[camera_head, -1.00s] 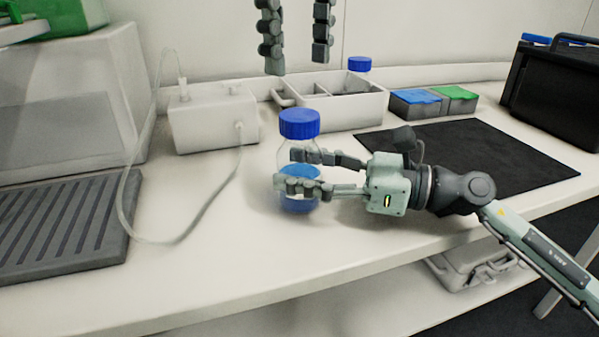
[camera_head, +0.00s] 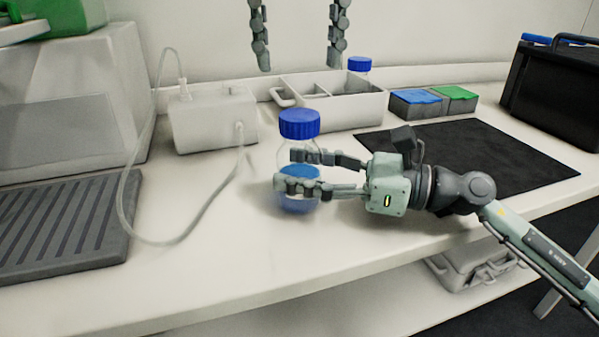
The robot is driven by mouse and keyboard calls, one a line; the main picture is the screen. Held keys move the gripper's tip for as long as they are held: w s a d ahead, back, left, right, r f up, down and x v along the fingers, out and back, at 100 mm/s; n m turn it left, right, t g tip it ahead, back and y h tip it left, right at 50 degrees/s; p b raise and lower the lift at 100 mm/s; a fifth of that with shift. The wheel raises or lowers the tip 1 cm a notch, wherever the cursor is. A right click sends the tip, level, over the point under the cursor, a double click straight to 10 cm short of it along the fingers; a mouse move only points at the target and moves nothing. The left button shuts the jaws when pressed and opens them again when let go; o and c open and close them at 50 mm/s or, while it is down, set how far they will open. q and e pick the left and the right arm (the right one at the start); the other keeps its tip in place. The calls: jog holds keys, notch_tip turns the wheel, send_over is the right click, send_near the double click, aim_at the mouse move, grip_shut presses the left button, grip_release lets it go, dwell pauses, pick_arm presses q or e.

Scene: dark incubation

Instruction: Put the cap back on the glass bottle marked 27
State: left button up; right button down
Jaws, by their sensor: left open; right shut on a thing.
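A glass bottle (camera_head: 297,204) with blue liquid stands upright on the white bench. A blue cap (camera_head: 299,123) sits on the bottle's neck; I cannot tell how tightly. No number 27 is readable. My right gripper (camera_head: 298,171) comes in from the right and is shut around the bottle's body, hiding part of it. My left gripper (camera_head: 299,61) is above and behind the bottle at the top of the view. Its fingers point down, wide open and empty, apart from the cap.
A second blue-capped bottle (camera_head: 359,66) stands behind a white divided caddy (camera_head: 345,113). A white box (camera_head: 212,120) with a tube stands left. A grey ribbed tray (camera_head: 60,225), blue and green boxes (camera_head: 415,97), a black mat (camera_head: 470,150) and a black case (camera_head: 555,85) surround clear bench.

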aim_at(300, 114)
pick_arm(q)
jog(key=n, duration=0.4)
jog(key=shift+n, duration=0.4)
jog(key=n, duration=0.5)
jog(key=shift+f, duration=4.05)
jog(key=c, duration=1.2)
jog(key=m, duration=0.2)
jog(key=shift+m, duration=0.4)
